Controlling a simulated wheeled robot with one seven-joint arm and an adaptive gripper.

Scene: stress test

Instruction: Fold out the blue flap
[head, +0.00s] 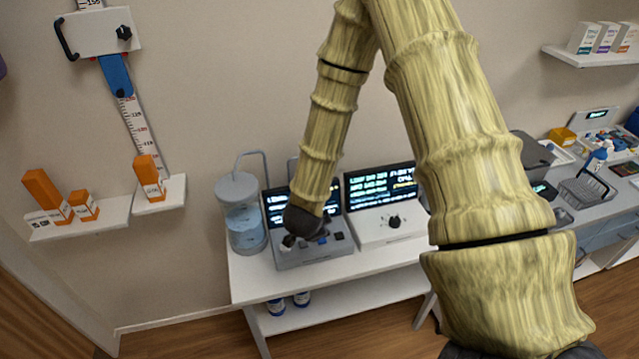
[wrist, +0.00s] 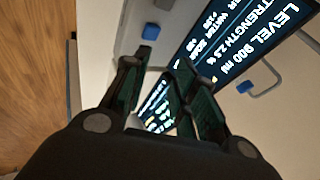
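The blue flap (head: 116,75) hangs down at the lower edge of a white sliding plate (head: 98,32) on the wall-mounted measuring scale, at the upper left of the head view. My gripper (head: 298,240) is low over the grey console on the white table, far to the right of and below the flap. In the wrist view my gripper (wrist: 165,60) has its dark fingers apart, with a lit screen showing between them and nothing held. The flap is not seen in the wrist view.
A grey-blue canister apparatus (head: 240,205) stands left of the console (head: 310,255). A white monitor unit (head: 385,228) is right of it. Orange boxes (head: 48,193) sit on a low wall shelf (head: 80,222); another orange box (head: 150,172) stands below the scale. The wall between scale and canister is clear.

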